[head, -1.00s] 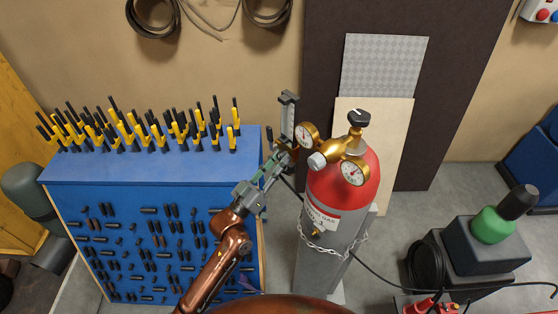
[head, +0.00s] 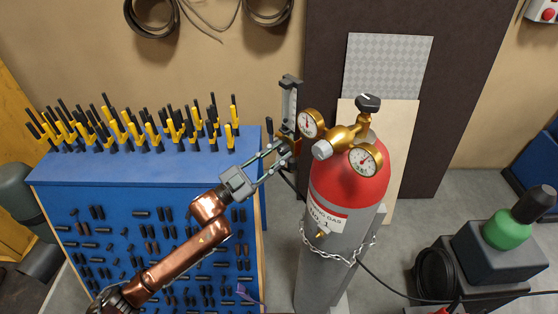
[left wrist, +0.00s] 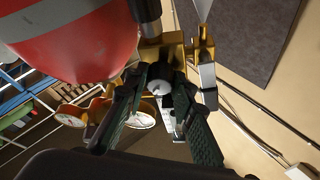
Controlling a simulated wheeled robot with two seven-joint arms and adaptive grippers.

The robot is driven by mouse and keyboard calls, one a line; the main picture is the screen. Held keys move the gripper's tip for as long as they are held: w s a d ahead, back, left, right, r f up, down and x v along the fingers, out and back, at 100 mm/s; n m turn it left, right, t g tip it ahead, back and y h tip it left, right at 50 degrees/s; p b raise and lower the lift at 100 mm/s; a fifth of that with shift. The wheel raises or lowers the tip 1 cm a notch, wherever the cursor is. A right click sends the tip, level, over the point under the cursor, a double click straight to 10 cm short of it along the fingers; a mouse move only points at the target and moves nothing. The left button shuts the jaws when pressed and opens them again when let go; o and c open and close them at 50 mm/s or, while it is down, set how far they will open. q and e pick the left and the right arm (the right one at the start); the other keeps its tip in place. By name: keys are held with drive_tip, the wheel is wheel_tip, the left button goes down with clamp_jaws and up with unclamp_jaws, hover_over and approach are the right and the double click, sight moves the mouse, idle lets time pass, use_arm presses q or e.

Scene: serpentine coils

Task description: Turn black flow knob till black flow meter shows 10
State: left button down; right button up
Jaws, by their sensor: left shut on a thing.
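The flow meter (head: 289,107) is an upright tube in a dark frame, left of the gold regulator on the red-topped gas cylinder. Its reading is too small to make out in the head view. My left gripper (head: 280,150) reaches in from the left at the meter's foot, with the knob hidden by its fingertips. In the left wrist view, my left gripper (left wrist: 163,80) is shut on a small round knob (left wrist: 161,89) with a pale end face, below gold fittings. Most of the knob's side is hidden by the fingers. My right gripper is out of view.
The gas cylinder (head: 345,195) stands chained just right of my gripper, with two round gauges on its regulator (head: 347,135). A blue cabinet (head: 160,160) with clamps stands left, close under my arm. A green-topped unit (head: 504,234) is at the right.

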use_arm(q)
drive_tip(key=m+g+b, duration=0.1)
drive_tip(key=m+g, duration=0.1)
drive_tip(key=m, duration=0.3)
drive_tip(key=shift+w+a, duration=0.15)
drive_tip(key=shift+r+m+g+b, duration=0.15)
drive_tip(key=shift+m+g, duration=0.45)
drive_tip(key=shift+m, duration=0.6)
drive_tip(key=shift+m+g+b, duration=0.15)
drive_tip(key=shift+m+g, duration=0.45)
drive_tip(key=shift+m, duration=0.9)
drive_tip(key=c, duration=1.6)
unclamp_jaws()
